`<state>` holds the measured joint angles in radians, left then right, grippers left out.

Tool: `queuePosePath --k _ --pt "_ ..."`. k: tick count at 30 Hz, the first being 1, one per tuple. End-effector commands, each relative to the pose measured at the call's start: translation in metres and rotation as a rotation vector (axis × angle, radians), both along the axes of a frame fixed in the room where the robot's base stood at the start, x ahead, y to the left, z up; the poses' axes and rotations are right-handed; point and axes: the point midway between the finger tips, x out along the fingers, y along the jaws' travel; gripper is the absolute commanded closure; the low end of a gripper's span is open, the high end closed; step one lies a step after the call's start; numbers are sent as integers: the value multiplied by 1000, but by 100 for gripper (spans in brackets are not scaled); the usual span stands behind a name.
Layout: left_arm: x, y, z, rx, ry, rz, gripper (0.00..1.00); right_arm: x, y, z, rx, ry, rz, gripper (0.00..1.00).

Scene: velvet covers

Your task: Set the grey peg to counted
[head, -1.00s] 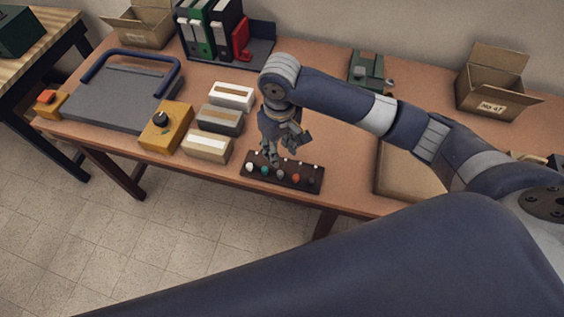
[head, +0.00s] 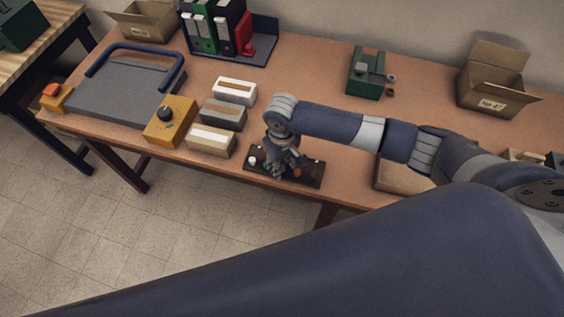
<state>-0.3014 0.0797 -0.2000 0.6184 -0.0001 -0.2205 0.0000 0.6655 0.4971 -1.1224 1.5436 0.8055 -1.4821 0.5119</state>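The dark peg board (head: 316,175) lies near the front edge of the brown table. A white peg (head: 252,160) shows at its left end and an orange-red peg (head: 297,172) right of the middle. My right gripper (head: 277,170) points down over the middle of the board, with its fingers low among the pegs. It hides the pegs there, and I cannot make out the grey peg. Whether the fingers are closed on a peg is too small and covered to tell. My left gripper is out of view.
Three label-fronted blocks, the nearest beige (head: 211,140), stand left of the board, beside a yellow box with a black knob (head: 166,114). A grey plate with a blue handle (head: 120,90), binders (head: 215,28), a green device (head: 366,77) and an open carton (head: 492,88) stand around.

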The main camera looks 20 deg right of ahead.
Motion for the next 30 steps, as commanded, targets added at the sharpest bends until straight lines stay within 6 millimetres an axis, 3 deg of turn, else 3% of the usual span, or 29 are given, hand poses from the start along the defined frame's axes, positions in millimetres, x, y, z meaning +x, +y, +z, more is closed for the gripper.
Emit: queuePosePath --k 3,8,14,23,30 --pt "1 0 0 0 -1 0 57 0 0 0 0 0 0 65" --pt "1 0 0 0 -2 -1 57 0 0 0 0 0 0 100" --pt "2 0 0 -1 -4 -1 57 2 -1 0 0 0 -1 100" --pt "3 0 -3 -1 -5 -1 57 35 -22 1 1 -1 -1 100" --pt "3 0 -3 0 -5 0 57 37 -24 1 2 1 0 100"
